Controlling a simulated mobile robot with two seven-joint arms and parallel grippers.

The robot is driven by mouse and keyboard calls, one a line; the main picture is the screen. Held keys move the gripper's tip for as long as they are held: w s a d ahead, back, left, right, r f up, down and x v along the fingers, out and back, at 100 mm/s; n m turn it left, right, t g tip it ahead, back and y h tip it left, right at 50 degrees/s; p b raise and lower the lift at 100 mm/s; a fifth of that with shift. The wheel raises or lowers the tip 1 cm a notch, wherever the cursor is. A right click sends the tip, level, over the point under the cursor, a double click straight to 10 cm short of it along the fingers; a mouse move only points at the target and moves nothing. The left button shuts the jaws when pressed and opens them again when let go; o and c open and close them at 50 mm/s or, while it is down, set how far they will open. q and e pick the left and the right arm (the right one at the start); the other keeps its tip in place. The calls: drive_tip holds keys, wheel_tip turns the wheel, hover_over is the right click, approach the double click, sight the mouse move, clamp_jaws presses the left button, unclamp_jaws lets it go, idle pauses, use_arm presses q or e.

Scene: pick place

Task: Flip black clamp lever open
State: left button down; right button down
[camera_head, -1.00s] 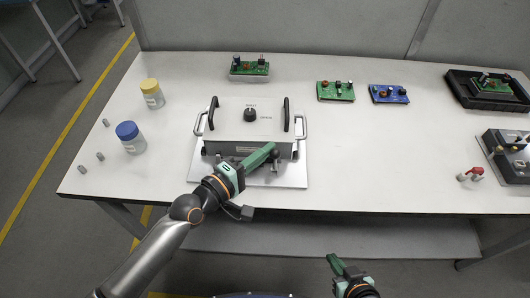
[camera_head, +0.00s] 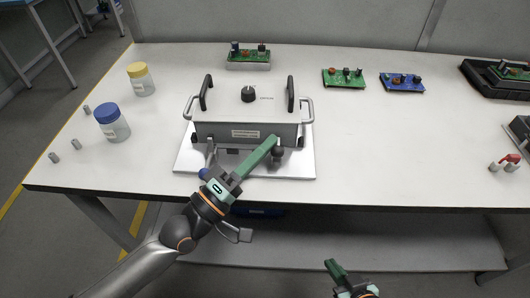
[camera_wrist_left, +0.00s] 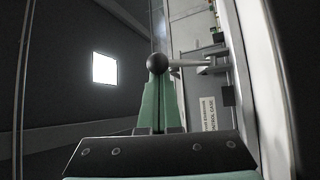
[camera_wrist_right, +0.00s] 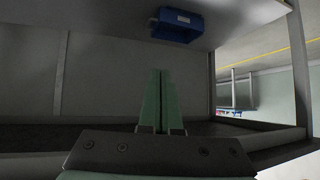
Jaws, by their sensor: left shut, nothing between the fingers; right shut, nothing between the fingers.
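A grey metal case (camera_head: 232,124) with two black upright handles sits on a pale base plate (camera_head: 300,168). A clamp lever with a black ball knob (camera_head: 277,154) is at the case's front right. In the left wrist view the ball knob (camera_wrist_left: 157,63) sits at my fingertips, its metal rod (camera_wrist_left: 189,62) running right toward the case. A second clamp (camera_head: 210,155) is at the front left, partly behind my arm. My left gripper (camera_head: 273,141) is shut and empty, tips beside the knob; contact is unclear. My right gripper (camera_head: 332,264) is shut and empty, below the table's front edge.
A yellow-lidded jar (camera_head: 141,80) and a blue-lidded jar (camera_head: 112,123) stand at the left. Green (camera_head: 343,78) and blue (camera_head: 402,82) circuit boards lie behind right. A blue bin (camera_wrist_right: 177,25) is under the table.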

use_arm(q)
drive_tip(key=shift+s+f+b, duration=0.3)
drive_tip(key=shift+s+b, duration=0.05)
drive_tip(key=shift+b, duration=0.2)
drive_tip(key=shift+s+f, duration=0.15)
drive_tip(key=shift+s, duration=0.05)
use_arm(e)
drive_tip(key=w+r+n+t+y, duration=0.1)
drive_tip(key=w+r+t, duration=0.3)
drive_tip(key=r, duration=0.5)
drive_tip(key=shift+w+r+t, duration=0.4)
drive_tip(key=shift+w, duration=0.45)
use_arm(q)
drive_tip(key=shift+s+f, duration=0.15)
use_arm(e)
drive_tip(key=shift+d, duration=0.1)
drive_tip(key=shift+f, duration=0.1)
